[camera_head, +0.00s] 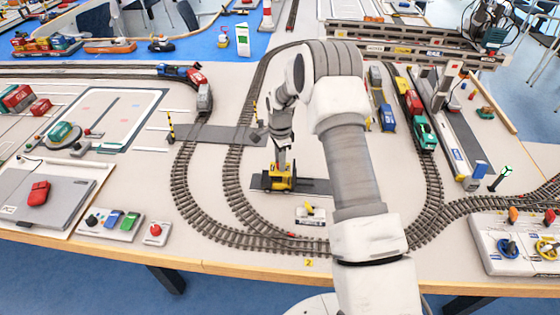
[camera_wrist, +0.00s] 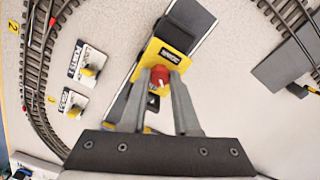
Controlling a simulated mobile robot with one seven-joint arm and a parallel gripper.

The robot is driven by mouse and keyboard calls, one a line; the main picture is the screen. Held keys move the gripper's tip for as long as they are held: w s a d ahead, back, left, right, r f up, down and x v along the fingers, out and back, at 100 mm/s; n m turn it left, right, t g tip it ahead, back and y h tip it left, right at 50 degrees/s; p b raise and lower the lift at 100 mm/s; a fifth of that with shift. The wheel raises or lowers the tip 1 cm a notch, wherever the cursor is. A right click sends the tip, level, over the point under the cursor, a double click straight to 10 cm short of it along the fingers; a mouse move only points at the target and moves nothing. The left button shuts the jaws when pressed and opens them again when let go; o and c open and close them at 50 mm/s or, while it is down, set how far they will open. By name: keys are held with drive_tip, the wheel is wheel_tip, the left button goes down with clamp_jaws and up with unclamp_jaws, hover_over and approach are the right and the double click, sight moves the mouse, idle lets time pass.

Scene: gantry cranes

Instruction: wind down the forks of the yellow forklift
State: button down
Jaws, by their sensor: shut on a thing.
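The yellow forklift (camera_head: 270,180) stands on a dark grey strip inside the curve of the track. In the wrist view the yellow forklift (camera_wrist: 153,53) shows from above, with a dark label plate and a red knob (camera_wrist: 159,74) on top. My gripper (camera_wrist: 160,84) has its two grey fingers closed on either side of the red knob. In the head view my gripper (camera_head: 282,160) comes down upright onto the forklift's top. The forks cannot be made out clearly, so their height cannot be told.
Two small white plates with yellow knobs, one (camera_wrist: 86,60) beside the other (camera_wrist: 73,102), lie near the forklift. Curved railway track (camera_head: 236,190) runs around it. A grey crossing plate (camera_head: 215,135) lies behind left. A control box (camera_head: 520,245) stands at the right.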

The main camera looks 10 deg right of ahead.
idle(0.4)
drive_tip(key=n+b, duration=0.2)
drive_tip(key=shift+f+n, duration=0.15)
drive_tip(key=shift+n, duration=0.25)
drive_tip(key=n+b, duration=0.2)
drive_tip(key=n, duration=0.2)
drive_tip(key=shift+n, duration=0.3)
drive_tip(key=n+b, duration=0.1)
drive_tip(key=n, duration=0.2)
drive_tip(key=shift+n, duration=0.3)
drive_tip(key=n+b, duration=0.1)
drive_tip(key=n, duration=0.9)
drive_tip(key=shift+b, duration=0.3)
drive_tip(key=n, duration=0.5)
idle(1.2)
